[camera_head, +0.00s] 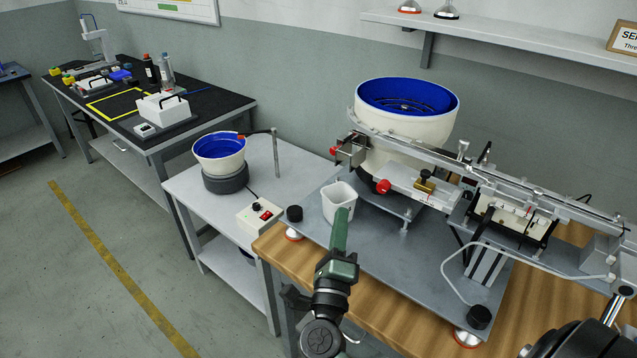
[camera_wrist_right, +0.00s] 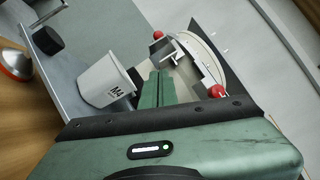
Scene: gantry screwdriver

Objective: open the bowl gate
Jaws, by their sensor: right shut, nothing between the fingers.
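The large feeder bowl (camera_head: 405,128), cream outside and blue inside, stands at the back of the grey plate. A metal block (camera_head: 352,148) with a small red knob (camera_head: 333,150) sits at its left front. A larger red knob (camera_head: 383,186) is on the pale bracket below the rail. Two red knobs, one upper (camera_wrist_right: 158,35) and one lower (camera_wrist_right: 217,91), also show in the right wrist view. Which part is the gate is unclear. My right gripper (camera_head: 341,212) is shut and empty, in front of the knobs and apart from them. My left gripper is out of view.
A white cup (camera_head: 338,200), marked M4 in the right wrist view (camera_wrist_right: 105,82), stands close beside the right fingers. The long metal rail (camera_head: 480,172) runs right from the bowl. A small blue-lined bowl (camera_head: 219,153) and a switch box (camera_head: 260,214) stand on the left table.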

